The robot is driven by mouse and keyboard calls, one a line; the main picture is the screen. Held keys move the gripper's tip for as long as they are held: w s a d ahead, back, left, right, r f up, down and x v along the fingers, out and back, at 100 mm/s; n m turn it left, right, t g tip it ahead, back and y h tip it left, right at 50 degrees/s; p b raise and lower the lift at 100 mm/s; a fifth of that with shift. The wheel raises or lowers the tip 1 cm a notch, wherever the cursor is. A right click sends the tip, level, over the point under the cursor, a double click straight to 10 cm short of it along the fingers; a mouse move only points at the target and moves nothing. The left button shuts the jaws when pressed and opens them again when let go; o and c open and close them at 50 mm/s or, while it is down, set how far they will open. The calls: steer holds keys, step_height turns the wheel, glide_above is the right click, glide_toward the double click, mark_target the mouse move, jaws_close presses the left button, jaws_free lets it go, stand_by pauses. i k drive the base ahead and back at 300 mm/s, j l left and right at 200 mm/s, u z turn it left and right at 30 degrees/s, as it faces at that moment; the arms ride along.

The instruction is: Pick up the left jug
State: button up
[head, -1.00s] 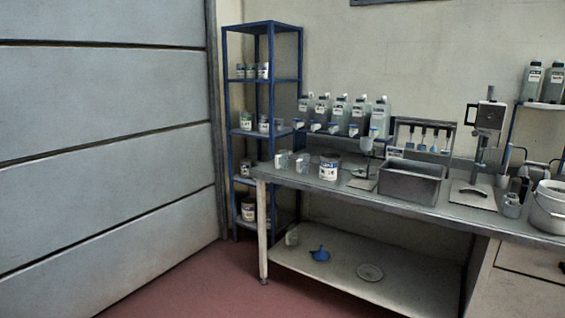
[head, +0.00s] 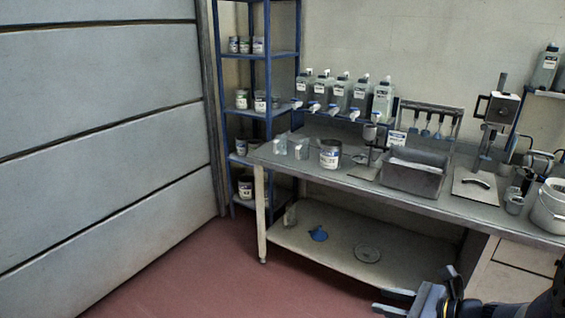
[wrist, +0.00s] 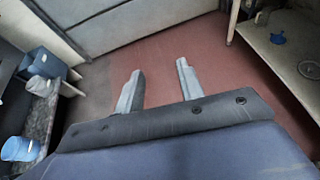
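Two small clear jugs stand side by side at the left end of the metal bench in the head view. The left jug (head: 280,145) is nearest the bench's left end. The right jug (head: 301,149) stands just beside it, left of a labelled tin (head: 330,154). My gripper (head: 385,300) shows at the bottom right of the head view, in front of the bench and well apart from the jugs. In the wrist view its two fingers (wrist: 160,72) are spread, with only red floor between them. Neither bench jug can be made out in the wrist view.
The bench (head: 400,200) also holds a grey basin (head: 415,178), a stand and a white bucket (head: 550,205). Its lower shelf (head: 330,250) carries a blue funnel (head: 318,234). A blue rack (head: 268,100) stands behind. Red floor (head: 215,280) is clear at left.

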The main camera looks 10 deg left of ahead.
mark_target(280, 146)
steer(key=i+j, duration=0.35)
steer(key=i+j+z, duration=0.15)
steer(key=i+j, duration=0.6)
steer(key=i+j+z, duration=0.1)
steer(key=i+j, duration=0.25)
steer(key=i+j+z, duration=0.1)
steer(key=i+j, duration=0.6)
steer(key=j, duration=0.2)
steer(key=i+j+z, duration=0.1)
steer(key=i+j, duration=0.2)
steer(key=j, duration=0.15)
steer(key=i+j+z, duration=0.1)
steer(key=i+j, duration=0.2)
steer(key=j, duration=0.2)
